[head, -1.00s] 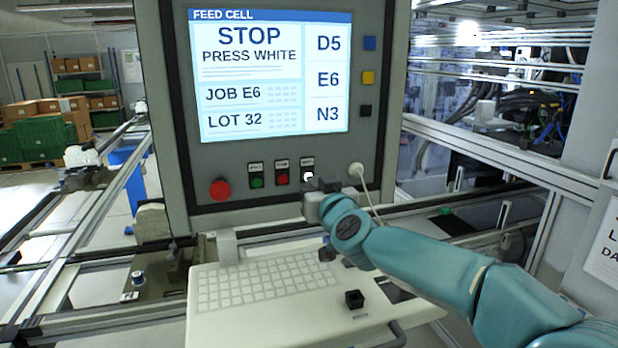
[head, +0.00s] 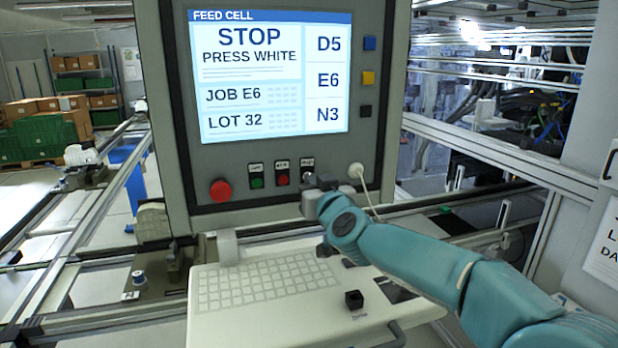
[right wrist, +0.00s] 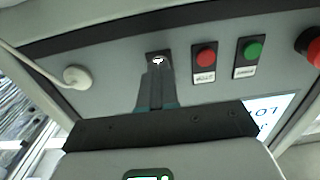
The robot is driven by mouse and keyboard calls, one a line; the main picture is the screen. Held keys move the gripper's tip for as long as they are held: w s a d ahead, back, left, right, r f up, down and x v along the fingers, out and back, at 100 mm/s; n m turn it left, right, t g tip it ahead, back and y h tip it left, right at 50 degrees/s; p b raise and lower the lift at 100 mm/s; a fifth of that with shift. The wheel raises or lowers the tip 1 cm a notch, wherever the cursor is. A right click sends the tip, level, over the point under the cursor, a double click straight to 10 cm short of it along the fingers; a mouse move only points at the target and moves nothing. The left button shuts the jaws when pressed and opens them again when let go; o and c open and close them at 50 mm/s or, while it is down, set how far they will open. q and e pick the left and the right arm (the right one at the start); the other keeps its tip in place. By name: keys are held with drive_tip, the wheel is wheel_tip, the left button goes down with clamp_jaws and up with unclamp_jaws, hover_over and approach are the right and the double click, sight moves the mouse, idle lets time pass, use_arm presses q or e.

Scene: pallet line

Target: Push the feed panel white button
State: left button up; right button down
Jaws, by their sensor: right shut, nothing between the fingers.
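The feed panel (head: 289,188) stands upright, its screen (head: 270,75) reading "STOP PRESS WHITE". Below the screen are a green button (head: 257,183), a red button (head: 282,180) and the white button, which my right gripper (head: 322,183) largely covers in the head view. In the right wrist view the white button (right wrist: 158,61) shows just beyond the fingertips of my right gripper (right wrist: 157,76). The fingers are shut and empty, lined up with the button. I cannot tell whether they touch it. My left gripper is out of view.
A large red knob (head: 221,190) sits left of the small buttons. A white plug with a cable (head: 356,170) sits to their right, close to my gripper. A keyboard shelf (head: 262,325) juts out below. Blue, yellow and black keys (head: 368,78) line the screen's right side.

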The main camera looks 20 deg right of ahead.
drive_tip(key=shift+w, duration=0.45)
drive_tip(key=s, duration=0.5)
drive_tip(key=shift+b, duration=0.4)
idle(0.3)
